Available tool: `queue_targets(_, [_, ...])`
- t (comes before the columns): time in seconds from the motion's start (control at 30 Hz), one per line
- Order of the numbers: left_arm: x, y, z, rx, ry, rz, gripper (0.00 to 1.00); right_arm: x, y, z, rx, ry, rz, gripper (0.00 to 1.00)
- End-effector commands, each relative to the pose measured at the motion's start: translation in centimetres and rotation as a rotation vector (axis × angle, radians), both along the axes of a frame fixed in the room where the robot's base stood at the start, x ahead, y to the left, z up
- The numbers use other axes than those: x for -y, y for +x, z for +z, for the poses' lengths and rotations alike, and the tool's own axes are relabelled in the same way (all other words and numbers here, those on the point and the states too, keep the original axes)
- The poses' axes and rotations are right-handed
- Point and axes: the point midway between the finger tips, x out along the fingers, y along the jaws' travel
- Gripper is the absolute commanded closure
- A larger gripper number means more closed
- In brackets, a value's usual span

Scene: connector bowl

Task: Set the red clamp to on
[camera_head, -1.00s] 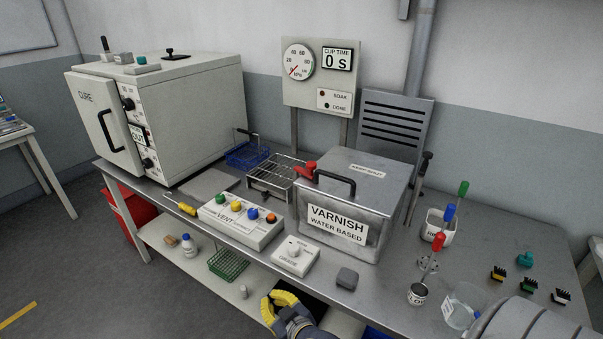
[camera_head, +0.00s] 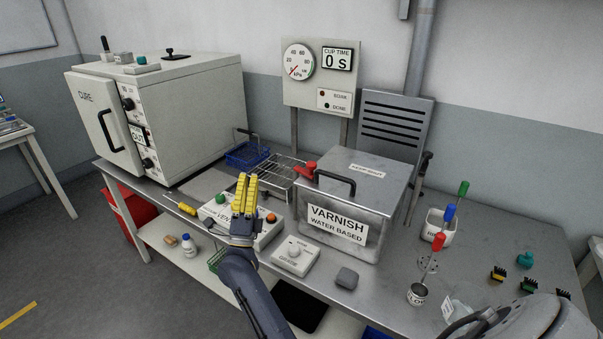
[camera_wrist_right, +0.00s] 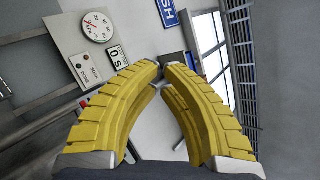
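The red clamp (camera_head: 307,171) sits at the upper left edge of the metal varnish box (camera_head: 337,228), beside the box's black handle. My right gripper (camera_head: 247,176), with yellow ribbed fingers, is in front of the vent control box, to the left of the clamp and apart from it. Its fingertips (camera_wrist_right: 163,66) are close together with nothing between them. In the right wrist view a small red patch (camera_wrist_right: 83,102) shows beside the left finger; I cannot tell if it is the clamp. My left gripper is not in view.
The vent box (camera_head: 268,234) with coloured knobs is partly hidden by my right gripper. A wire rack (camera_head: 280,170) and a blue basket (camera_head: 246,155) stand behind it. A gauge panel (camera_head: 321,75) rises at the back. Cups and small connectors lie on the right.

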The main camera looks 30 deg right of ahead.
Motion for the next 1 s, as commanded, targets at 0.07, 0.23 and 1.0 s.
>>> queue_targets(0.07, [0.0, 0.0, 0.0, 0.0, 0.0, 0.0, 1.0, 1.2, 0.3, 1.0, 0.107, 0.128, -0.006, 1.0])
queue_targets(0.23, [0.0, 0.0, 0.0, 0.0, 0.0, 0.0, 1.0, 3.5, 0.5, 1.3, 0.331, 0.4, -0.027, 1.0])
queue_targets(1.0, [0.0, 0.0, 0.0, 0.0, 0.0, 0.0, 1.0, 3.5, 1.6, -4.1, 0.935, 1.126, -0.171, 1.0])
